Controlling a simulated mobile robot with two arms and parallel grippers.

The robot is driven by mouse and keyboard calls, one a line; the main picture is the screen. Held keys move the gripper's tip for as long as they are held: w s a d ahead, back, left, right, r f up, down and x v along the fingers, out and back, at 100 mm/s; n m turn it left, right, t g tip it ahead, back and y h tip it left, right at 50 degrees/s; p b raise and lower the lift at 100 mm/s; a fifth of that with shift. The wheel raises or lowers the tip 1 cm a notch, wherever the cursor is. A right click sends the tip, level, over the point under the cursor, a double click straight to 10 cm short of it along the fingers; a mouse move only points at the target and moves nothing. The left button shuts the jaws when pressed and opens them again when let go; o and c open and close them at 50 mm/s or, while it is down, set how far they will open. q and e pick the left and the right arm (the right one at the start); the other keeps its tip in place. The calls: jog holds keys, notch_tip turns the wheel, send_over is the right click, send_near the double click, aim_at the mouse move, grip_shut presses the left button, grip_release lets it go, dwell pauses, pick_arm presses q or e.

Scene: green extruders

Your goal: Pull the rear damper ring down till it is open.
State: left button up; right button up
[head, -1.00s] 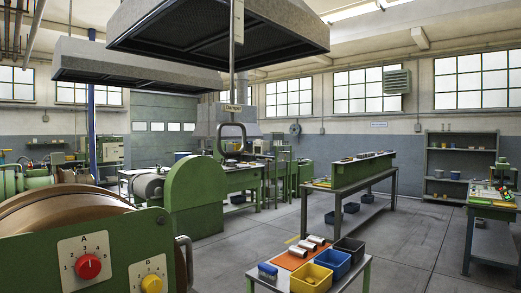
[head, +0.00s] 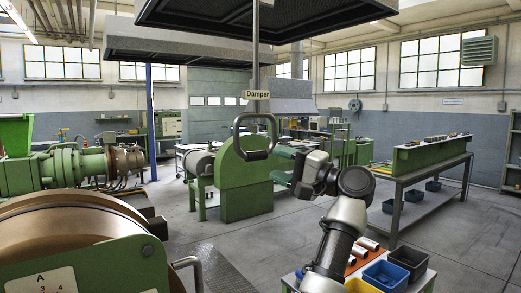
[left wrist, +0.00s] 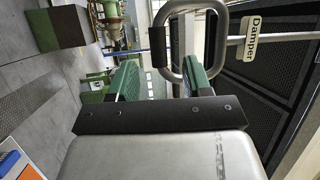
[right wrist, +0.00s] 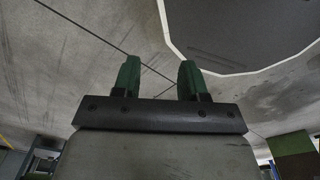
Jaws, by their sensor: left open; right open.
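The damper ring (head: 276,132) is a grey rounded loop with a black grip along its bottom. It hangs upright on a thin rod below the "Damper" label (head: 257,94) in the head view. My left gripper (head: 275,163) is open and empty, close to the right of the black grip in the picture. In the left wrist view the ring (left wrist: 224,50) and its black grip (left wrist: 158,38) show just beyond the open green fingers (left wrist: 161,75). They look apart, but the exact gap cannot be told. My right gripper (right wrist: 157,75) is open and empty, visible only in the right wrist view.
A green machine with a big brown roll (head: 75,230) stands at the lower left. A small table with blue (head: 385,275) and dark bins is at the lower right, below my left arm.

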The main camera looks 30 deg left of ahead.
aim_at(261, 157)
pick_arm(q)
jog(key=a, duration=0.1)
jog(key=a+p, duration=0.1)
jog(key=a, duration=0.1)
jog(key=shift+w+a+r, duration=0.25)
jog(key=shift+a+r, duration=0.1)
jog(key=shift+r, duration=0.05)
jog(key=shift+w+a+r+p, duration=0.1)
jog(key=shift+a+p, duration=0.6)
jog(key=shift+a, duration=0.95)
jog(key=shift+c, duration=0.9)
grip_shut()
pick_arm(e)
jog(key=r, duration=0.1)
jog(key=w+r, duration=0.1)
jog(key=r, duration=0.1)
jog(key=shift+w+a+r, duration=0.2)
jog(key=shift+w, duration=0.05)
